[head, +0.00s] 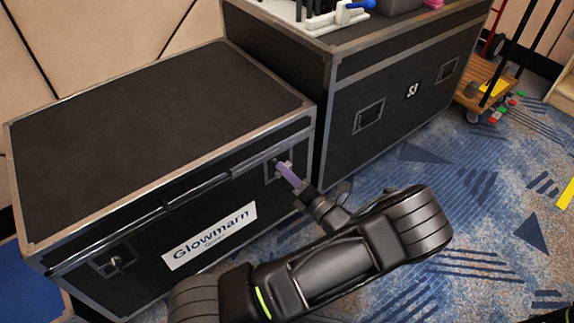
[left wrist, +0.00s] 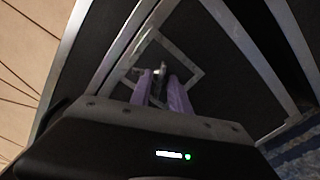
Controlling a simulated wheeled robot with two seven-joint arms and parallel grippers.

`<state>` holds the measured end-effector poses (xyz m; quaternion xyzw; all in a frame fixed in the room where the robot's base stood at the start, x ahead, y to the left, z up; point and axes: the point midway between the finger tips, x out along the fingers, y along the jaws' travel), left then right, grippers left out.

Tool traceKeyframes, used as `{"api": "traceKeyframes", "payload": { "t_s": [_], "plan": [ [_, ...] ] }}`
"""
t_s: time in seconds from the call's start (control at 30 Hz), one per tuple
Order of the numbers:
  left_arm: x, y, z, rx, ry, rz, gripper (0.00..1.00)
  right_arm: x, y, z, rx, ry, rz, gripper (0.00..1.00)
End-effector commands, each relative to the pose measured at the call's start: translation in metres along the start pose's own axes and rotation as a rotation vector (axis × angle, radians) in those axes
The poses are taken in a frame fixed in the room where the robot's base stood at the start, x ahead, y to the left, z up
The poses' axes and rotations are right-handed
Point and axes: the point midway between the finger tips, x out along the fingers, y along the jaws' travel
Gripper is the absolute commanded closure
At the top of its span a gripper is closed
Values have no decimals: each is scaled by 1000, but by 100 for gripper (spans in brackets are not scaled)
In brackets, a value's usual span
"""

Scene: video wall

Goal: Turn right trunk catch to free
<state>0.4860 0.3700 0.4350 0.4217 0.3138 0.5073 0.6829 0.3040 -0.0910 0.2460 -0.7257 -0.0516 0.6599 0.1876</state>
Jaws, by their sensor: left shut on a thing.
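The black trunk (head: 150,120) with metal edges and a "Glowmarn" label stands at the left in the head view. Its right catch (head: 280,166) sits in a square metal plate on the front face. My left gripper (head: 282,168) reaches this catch with its purple fingers. In the left wrist view, the two purple fingers (left wrist: 160,82) are shut on the small metal catch (left wrist: 158,70), inside the tilted square plate. The fingers partly hide the catch, so its exact angle is hard to tell. My right gripper does not show.
The trunk's left catch (head: 116,263) is on the same front face. A taller black case (head: 400,95) stands close on the right, with a white tray (head: 310,22) on top. A wooden dolly (head: 485,80) is farther right. Patterned blue carpet (head: 480,210) is open at the right.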

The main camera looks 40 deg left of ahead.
Motion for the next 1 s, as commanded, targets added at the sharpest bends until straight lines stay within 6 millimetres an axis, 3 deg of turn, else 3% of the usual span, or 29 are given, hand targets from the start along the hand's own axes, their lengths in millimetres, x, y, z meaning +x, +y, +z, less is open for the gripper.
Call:
{"api": "traceKeyframes", "payload": {
  "t_s": [0.4,1.0],
  "plan": [
    [-1,1,0,-393,3,-1,100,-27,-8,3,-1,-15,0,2],
    [-1,0,-1,-937,2,-1,100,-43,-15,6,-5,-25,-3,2]
  ]
}}
